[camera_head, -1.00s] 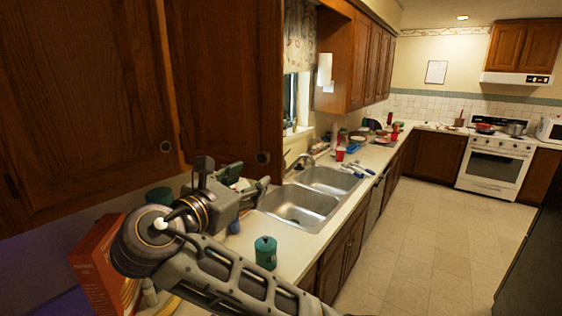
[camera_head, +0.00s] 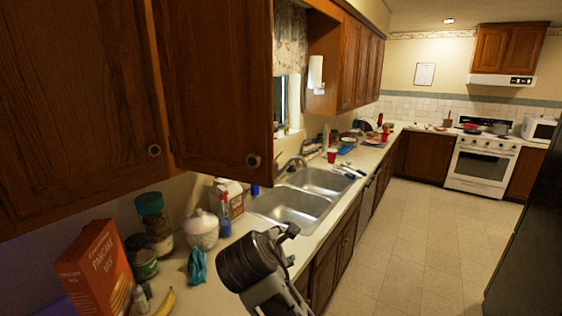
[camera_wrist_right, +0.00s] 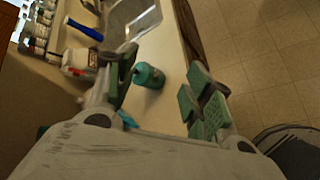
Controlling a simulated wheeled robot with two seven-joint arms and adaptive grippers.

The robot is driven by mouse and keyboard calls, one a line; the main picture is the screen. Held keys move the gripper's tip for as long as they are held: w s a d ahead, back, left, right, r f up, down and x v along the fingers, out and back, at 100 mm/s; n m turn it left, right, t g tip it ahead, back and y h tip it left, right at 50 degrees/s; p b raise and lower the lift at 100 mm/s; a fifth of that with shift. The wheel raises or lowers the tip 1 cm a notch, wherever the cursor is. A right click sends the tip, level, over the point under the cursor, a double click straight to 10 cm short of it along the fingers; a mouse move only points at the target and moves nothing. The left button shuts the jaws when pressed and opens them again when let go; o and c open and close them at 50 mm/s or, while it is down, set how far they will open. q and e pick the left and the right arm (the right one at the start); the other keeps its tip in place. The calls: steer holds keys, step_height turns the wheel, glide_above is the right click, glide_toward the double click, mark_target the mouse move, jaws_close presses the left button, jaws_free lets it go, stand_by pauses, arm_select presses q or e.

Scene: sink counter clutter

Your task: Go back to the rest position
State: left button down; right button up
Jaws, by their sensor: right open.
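My right gripper (camera_head: 289,240) is near the counter's front edge, below the sink in the head view. In the right wrist view its two green-padded fingers (camera_wrist_right: 164,88) are spread apart with nothing held between them. A green can-like container (camera_wrist_right: 148,76) stands on the counter beyond the fingers, seen through the gap and apart from them. In the head view I cannot make out this container; my right arm covers that area. My left gripper is in neither view.
A pancake mix box (camera_head: 97,270), jars (camera_head: 155,226), a white lidded pot (camera_head: 201,230), a blue spray bottle (camera_head: 224,216) and a banana (camera_head: 166,302) crowd the near counter. The double sink (camera_head: 291,207) lies beyond. Wooden cabinets (camera_head: 205,80) overhang the left. The floor (camera_head: 420,235) at right is clear.

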steer(key=s+d+f+m+g+y, duration=0.1)
steer(key=s+d+f+m+g, duration=0.1)
steer(key=s+d+f+m, duration=0.45)
steer(key=s+d+f+m+g+y, duration=0.15)
steer(key=d+f, duration=0.25)
steer(key=f, duration=0.5)
steer(key=s+d+f+m+g, duration=0.2)
steer(key=s+d+f+m, duration=0.3)
steer(key=f, duration=0.3)
steer(key=s+d+f+m+g, duration=0.1)
steer(key=s+d+f+m, duration=0.5)
steer(key=s, duration=0.4)
step_height(320, 180, down, 34)
steer(key=s+d+g+b, duration=0.1)
steer(key=s+g+b, duration=0.1)
steer(key=s, duration=0.1)
steer(key=s+d+f+b, duration=0.1)
steer(key=s+d+f, duration=0.1)
steer(key=s+f, duration=0.8)
steer(key=s+d+f+b, duration=0.1)
steer(key=s+d+f, duration=0.1)
steer(key=s+f, duration=0.9)
steer(key=shift+s+d+f+g, duration=0.2)
steer(key=shift+s+g, duration=0.15)
steer(key=shift+g, duration=0.1)
